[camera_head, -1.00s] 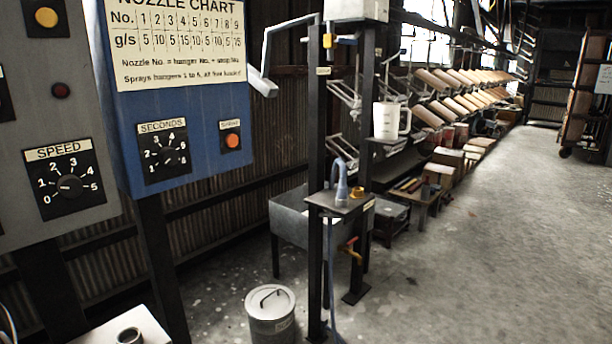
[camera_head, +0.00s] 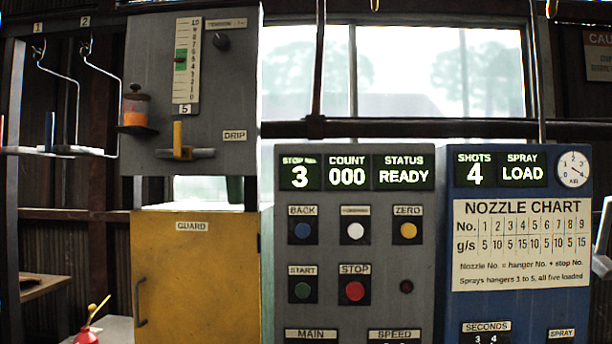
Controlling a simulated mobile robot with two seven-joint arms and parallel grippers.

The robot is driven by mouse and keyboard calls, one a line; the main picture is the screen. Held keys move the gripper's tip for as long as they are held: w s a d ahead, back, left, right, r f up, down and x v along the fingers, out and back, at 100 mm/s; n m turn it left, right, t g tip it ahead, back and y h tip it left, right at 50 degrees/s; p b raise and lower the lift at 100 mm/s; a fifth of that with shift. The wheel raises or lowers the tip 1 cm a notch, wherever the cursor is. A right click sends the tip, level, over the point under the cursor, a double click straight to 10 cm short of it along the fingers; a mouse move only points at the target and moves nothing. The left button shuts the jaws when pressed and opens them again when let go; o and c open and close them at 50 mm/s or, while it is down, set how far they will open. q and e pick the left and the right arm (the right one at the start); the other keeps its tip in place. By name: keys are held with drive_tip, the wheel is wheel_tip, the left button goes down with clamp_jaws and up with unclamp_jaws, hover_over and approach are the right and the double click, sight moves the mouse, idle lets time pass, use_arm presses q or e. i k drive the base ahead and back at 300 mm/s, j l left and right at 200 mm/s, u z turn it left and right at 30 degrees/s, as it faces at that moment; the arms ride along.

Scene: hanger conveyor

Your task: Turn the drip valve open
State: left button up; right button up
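The drip valve (camera_head: 178,152) is on the grey panel (camera_head: 148,60) at the upper left, beside a label reading DRIP (camera_head: 235,135). Its yellow lever (camera_head: 177,135) points straight up, across the horizontal grey pipe. To its left is an oiler cup (camera_head: 135,109) with orange liquid in its lower part, on a small dark bracket.
Wire hangers (camera_head: 101,72) numbered 1 and 2 hang left of the panel. A yellow guard cabinet (camera_head: 196,270) stands below it. Right are a grey control panel (camera_head: 330,260) reading stop 3, READY, and a blue spray panel (camera_head: 520,275). A red oil can (camera_head: 87,335) is lower left.

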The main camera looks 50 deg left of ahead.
sight(178, 152)
drive_tip(key=u, duration=2.3)
drive_tip(key=i+j, duration=0.45)
drive_tip(key=j, duration=0.2)
drive_tip(key=i+j+z, duration=0.15)
drive_tip(key=z, duration=0.15)
drive_tip(key=i+j+z, duration=0.1)
drive_tip(key=j+z, duration=0.15)
drive_tip(key=j, duration=0.15)
